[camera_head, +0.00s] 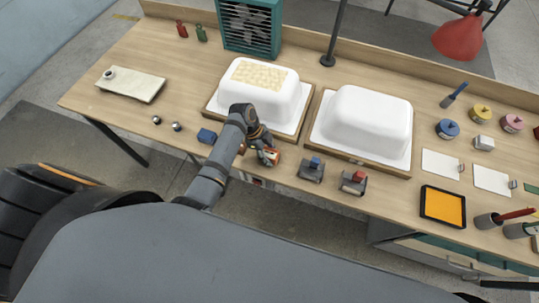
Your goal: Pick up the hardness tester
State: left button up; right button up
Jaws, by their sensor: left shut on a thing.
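My left gripper (267,153) is at the front edge of the workbench, just in front of the left white tub shell. It is shut on a small orange-red device, which I take to be the hardness tester (273,156). The fingers hide much of the device. I cannot tell whether it still touches the bench top. My right gripper is not in view.
Two white tub shells (257,99) (366,121) stand on boards behind. A blue block (207,136) lies left of my gripper, two grey tools (312,169) (353,182) to its right. A pole (333,35) rises at the back.

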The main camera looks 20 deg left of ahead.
pick_arm(q)
jog(key=shift+c, duration=0.6)
jog(key=shift+r, duration=0.1)
jog(key=shift+w+r, duration=0.1)
jog(key=shift+r, duration=0.2)
jog(key=shift+r+b, duration=0.6)
jog(key=shift+r, duration=0.1)
jog(key=s+r, duration=1)
jog(key=s, duration=0.4)
jog(key=shift+d+r, duration=0.25)
jog(key=shift+r, duration=0.15)
